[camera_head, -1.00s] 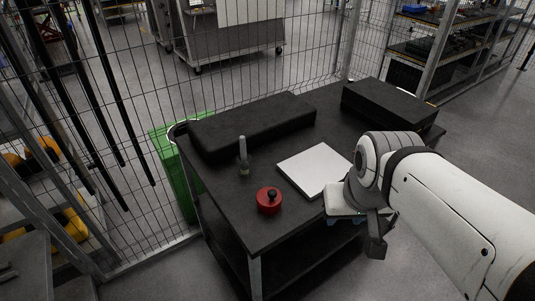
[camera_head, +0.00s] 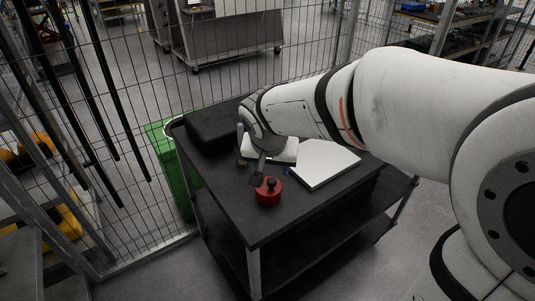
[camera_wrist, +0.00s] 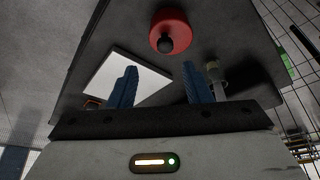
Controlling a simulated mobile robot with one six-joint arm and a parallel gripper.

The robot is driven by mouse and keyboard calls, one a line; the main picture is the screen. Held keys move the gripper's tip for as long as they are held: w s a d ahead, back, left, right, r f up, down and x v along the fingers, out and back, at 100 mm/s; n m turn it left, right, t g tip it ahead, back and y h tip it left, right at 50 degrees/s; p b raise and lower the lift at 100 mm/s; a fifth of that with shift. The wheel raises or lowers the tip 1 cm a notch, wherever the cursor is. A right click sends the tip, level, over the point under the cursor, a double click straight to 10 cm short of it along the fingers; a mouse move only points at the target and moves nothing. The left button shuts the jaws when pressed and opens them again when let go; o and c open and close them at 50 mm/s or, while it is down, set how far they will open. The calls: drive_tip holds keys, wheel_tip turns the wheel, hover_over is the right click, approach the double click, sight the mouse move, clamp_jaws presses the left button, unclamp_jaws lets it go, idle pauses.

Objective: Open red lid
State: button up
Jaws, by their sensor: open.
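The red lid (camera_head: 268,192) is a round red piece with a black knob on top, on the black cart near its front edge. In the wrist view the red lid (camera_wrist: 171,30) shows at the top, beyond the fingertips and clear of them. My gripper (camera_wrist: 160,82) is open and empty, its two blue fingers apart. In the head view my gripper (camera_head: 262,168) is just behind the lid, partly hidden by my wrist. I cannot tell from this view how high it is above the cart.
A white flat panel (camera_head: 322,163) lies right of the lid on the black cart (camera_head: 255,226). A black padded block (camera_head: 207,130) stands at the back left. A small upright bottle (camera_wrist: 216,74) is near one finger. A green bin (camera_head: 183,170) and wire fence stand behind.

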sight(272, 181)
drive_tip(key=x, duration=0.8)
drive_tip(key=shift+w+a+f+p, duration=0.1)
drive_tip(key=shift+a+p, duration=0.2)
drive_tip(key=shift+p, duration=0.05)
